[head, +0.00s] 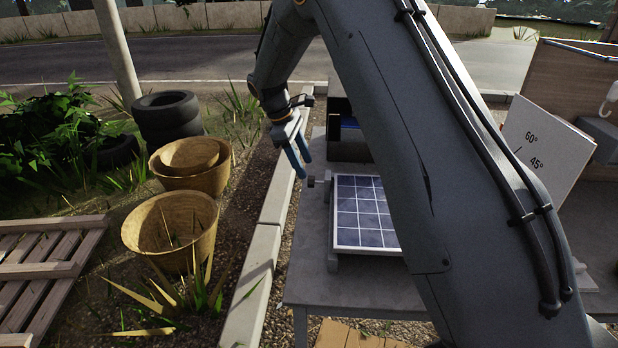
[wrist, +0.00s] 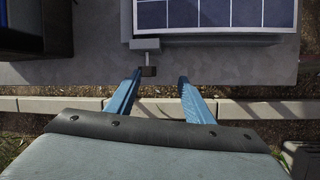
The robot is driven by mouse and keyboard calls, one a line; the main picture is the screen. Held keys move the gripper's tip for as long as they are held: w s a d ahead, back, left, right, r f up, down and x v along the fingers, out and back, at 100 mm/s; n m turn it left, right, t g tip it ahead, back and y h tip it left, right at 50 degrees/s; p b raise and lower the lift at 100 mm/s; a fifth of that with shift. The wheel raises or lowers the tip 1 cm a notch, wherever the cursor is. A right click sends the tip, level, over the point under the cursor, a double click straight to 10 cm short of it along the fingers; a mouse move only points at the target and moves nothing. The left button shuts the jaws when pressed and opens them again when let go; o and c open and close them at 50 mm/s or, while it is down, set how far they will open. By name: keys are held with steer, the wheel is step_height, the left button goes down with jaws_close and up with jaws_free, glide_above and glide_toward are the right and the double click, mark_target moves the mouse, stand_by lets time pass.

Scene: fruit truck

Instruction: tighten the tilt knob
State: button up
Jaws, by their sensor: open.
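The tilt knob (wrist: 148,71) is a small dark cylinder on a grey bracket at the edge of the solar panel (wrist: 215,14). In the head view the knob (head: 311,181) sticks out from the left side of the panel (head: 362,212), which lies nearly flat on the grey table. My gripper (head: 304,168) is open and empty, its blue fingers pointing down beside the knob. In the wrist view the two fingertips (wrist: 160,76) are spread, with the knob appearing just ahead between them, nearer the left finger. I cannot tell whether either finger touches it.
The grey table (head: 330,283) carries a dark box (head: 345,140) behind the panel. A white angle board (head: 545,150) marked 60° and 45° stands at right. Baskets (head: 170,232), tyres (head: 167,115) and a wooden pallet (head: 45,265) lie left of the kerb (head: 262,250).

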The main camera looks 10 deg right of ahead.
mark_target(316, 182)
steer(key=shift+n+h, duration=0.4)
steer(key=shift+n, duration=0.3)
steer(key=shift+w+d+f+p, duration=0.4)
steer(key=shift+w+f+p, duration=0.05)
steer(key=shift+f, duration=0.85)
steer(key=shift+w+d+f+p, duration=0.45)
steer(key=shift+w+f+p, duration=0.05)
steer(key=shift+f, duration=0.8)
steer(key=shift+w+d+f+p, duration=0.4)
steer(key=shift+w+f+p, duration=0.05)
steer(key=shift+f, duration=0.85)
steer(key=c, duration=1)
